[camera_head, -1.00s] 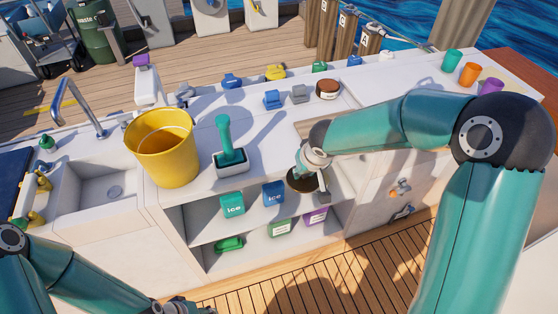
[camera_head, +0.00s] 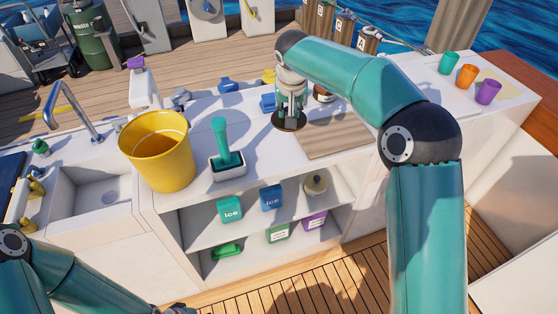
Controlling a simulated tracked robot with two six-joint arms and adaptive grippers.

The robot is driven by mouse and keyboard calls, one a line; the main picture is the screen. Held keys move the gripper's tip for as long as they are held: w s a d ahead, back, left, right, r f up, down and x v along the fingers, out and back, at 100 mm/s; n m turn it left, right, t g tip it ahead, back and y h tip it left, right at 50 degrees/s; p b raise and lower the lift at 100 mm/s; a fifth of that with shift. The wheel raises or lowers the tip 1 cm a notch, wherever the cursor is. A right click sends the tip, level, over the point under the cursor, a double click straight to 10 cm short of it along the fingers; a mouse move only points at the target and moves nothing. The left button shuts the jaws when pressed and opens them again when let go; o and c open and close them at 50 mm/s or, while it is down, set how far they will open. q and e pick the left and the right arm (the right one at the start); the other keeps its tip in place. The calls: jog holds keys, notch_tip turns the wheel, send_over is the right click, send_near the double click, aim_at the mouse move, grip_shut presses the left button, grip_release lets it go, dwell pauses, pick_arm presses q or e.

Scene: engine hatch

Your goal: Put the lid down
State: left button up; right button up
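The dark round lid (camera_head: 289,122) is flat below my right gripper (camera_head: 290,112), over the white counter, left of the wooden board. My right gripper points down and seems shut on the lid's middle; its fingertips are small and hard to make out. I cannot tell whether the lid touches the counter. A round beige pot (camera_head: 316,186) stands on the upper shelf below the counter. Only a small part of my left gripper (camera_head: 178,308) shows at the bottom edge, and its fingers are not clear.
The wooden board (camera_head: 335,138) lies bare right of the lid. A brown jar (camera_head: 324,93) and blue pieces are close behind the gripper. Cups (camera_head: 467,76) stand far right.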

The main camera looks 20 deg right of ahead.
jog(key=shift+m, duration=0.3)
jog(key=r, duration=0.1)
jog(key=a+r, duration=0.1)
jog(key=w+r, duration=0.1)
jog(key=r, duration=0.1)
jog(key=shift+a, duration=0.25)
jog(key=shift+b, duration=0.3)
notch_tip(320, 180, down, 14)
jog(key=shift+f+b, duration=0.1)
jog(key=shift+b, duration=0.85)
jog(key=shift+f, duration=2.55)
jog(key=o, duration=0.9)
jog(key=shift+o, duration=0.2)
